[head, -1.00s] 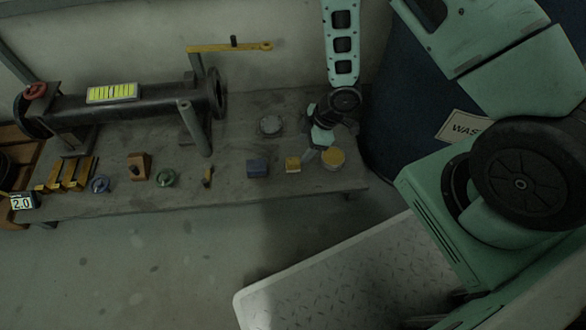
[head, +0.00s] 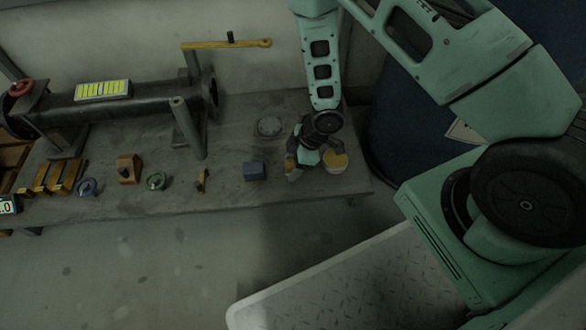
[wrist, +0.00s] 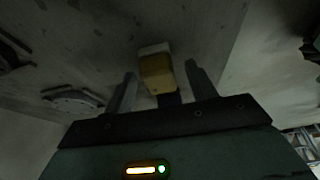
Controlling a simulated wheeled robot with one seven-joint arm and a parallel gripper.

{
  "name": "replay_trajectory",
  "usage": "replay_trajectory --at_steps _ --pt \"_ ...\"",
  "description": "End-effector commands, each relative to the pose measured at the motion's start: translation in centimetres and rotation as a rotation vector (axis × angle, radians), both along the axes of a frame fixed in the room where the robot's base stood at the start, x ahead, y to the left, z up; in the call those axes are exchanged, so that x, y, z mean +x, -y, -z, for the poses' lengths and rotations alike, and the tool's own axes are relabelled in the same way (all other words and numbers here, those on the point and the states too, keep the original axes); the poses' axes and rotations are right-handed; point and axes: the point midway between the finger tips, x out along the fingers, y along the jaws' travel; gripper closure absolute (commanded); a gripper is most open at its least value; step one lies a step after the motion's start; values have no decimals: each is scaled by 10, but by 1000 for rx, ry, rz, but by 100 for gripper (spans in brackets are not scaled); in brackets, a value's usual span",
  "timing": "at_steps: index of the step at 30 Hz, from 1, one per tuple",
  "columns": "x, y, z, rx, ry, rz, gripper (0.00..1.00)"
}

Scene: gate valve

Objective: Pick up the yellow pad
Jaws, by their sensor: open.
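The yellow pad (head: 289,164) is on the bench near its front right part, partly covered by my gripper (head: 298,168) in the head view. In the wrist view the pad (wrist: 157,74) shows as a small yellow block with a pale end. It lies between the two spread fingers of my gripper (wrist: 160,70), with a gap on each side. The fingers are open and I see no contact with the pad. How far down the fingers reach along it is unclear.
A round tin with a yellow top (head: 335,163) stands close to the right of my gripper. A blue block (head: 254,171) is to the left. A grey disc (head: 269,127) lies behind. A pipe with a valve (head: 130,104) fills the bench's left back.

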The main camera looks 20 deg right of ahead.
Motion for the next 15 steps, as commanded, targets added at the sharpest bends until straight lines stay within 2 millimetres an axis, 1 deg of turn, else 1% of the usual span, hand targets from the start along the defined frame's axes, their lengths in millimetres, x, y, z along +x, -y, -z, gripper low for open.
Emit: replay_trajectory --at_steps 2,5,6,7,8,15 --pt "0 0 -1 0 0 0 44" --pt "0 0 -1 0 0 0 69" --pt "0 0 -1 0 0 0 80" --pt "0 0 -1 0 0 0 88" --pt "0 0 -1 0 0 0 93" --pt "0 0 -2 0 0 -1 93"
